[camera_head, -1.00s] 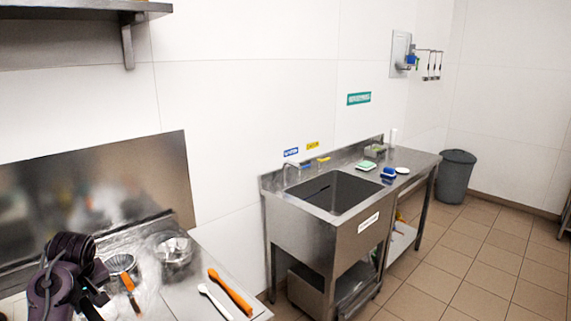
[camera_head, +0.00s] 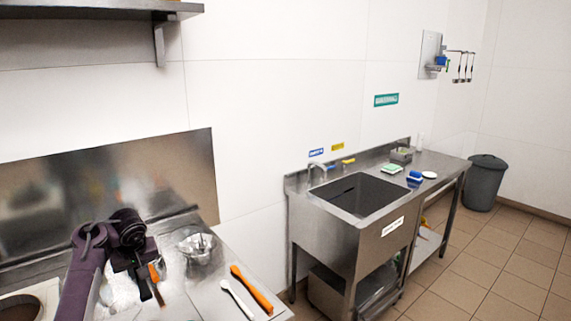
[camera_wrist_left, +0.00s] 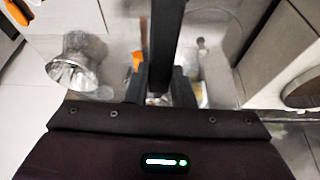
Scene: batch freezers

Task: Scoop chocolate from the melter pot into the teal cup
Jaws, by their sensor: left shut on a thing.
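My left gripper (camera_head: 143,280) is over the steel worktop at the lower left of the head view. In the left wrist view my left gripper (camera_wrist_left: 160,92) is shut on a dark bar-like handle (camera_wrist_left: 166,40) that runs away between its fingers. The far end of this handle is not clear. A round opening with a pale rim (camera_head: 36,296), which looks like the melter pot, is cut off at the left edge of the head view. A brown round opening (camera_wrist_left: 302,88) shows at the right edge of the wrist view. I see no teal cup. My right gripper is not in view.
A shiny steel bowl (camera_head: 199,247) stands right of the gripper. An orange-handled tool (camera_head: 154,272) lies close beside it. An orange spatula (camera_head: 252,290) and a white spoon (camera_head: 236,299) lie on the worktop's right part. A sink (camera_head: 355,195) stands farther right.

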